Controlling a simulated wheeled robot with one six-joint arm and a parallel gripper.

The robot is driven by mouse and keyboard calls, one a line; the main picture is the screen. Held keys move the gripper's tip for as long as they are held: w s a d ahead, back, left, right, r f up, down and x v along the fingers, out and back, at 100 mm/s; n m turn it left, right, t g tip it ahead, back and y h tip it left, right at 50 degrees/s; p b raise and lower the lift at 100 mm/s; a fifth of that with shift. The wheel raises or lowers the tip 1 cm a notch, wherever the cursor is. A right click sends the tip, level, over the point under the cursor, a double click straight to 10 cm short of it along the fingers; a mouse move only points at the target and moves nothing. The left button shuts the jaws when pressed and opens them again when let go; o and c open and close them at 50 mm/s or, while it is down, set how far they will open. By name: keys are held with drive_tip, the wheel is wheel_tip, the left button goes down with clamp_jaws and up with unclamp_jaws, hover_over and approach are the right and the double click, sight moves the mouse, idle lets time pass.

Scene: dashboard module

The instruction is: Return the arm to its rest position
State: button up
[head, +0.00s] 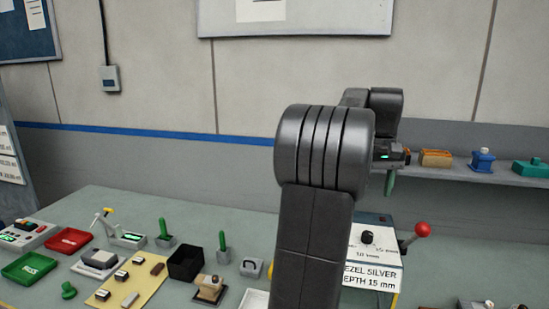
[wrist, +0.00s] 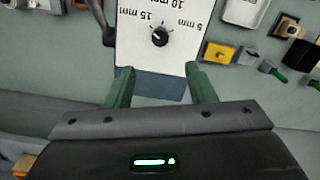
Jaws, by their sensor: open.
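My arm rises through the middle of the head view, its end pointing right above the bench. My gripper (head: 390,183) shows there only in part, as a green finger hanging down below a dark wrist. In the wrist view my gripper (wrist: 158,68) has its two green fingers spread apart with nothing held between them. Beyond them is a white dial panel (wrist: 180,55) with a black knob (wrist: 159,36) and marks for 5, 10 and 15 mm. It also shows in the head view (head: 385,240), right of my arm.
A red-ball lever (head: 422,229) stands beside the panel, above a "BEZEL SILVER" card (head: 370,275). A shelf (head: 460,171) with several small parts runs along the wall at right. The bench at left holds a black bin (head: 186,264), a yellow board (head: 125,290) and trays.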

sight(368, 233)
wheel_tip(368, 233, down, 13)
drive_tip(key=shift+p, duration=0.85)
drive_tip(key=shift+f, duration=0.15)
drive_tip(key=m, duration=0.4)
drive_tip(key=shift+m, duration=0.3)
drive_tip(key=m, duration=0.6)
drive_tip(key=m+b, duration=0.1)
drive_tip(key=m, duration=0.4)
drive_tip(key=shift+m+b, duration=0.35)
drive_tip(key=shift+m, duration=0.05)
drive_tip(key=m+b, duration=0.1)
drive_tip(key=m, duration=0.2)
drive_tip(key=shift+m, duration=0.6)
drive_tip(key=shift+a, duration=0.1)
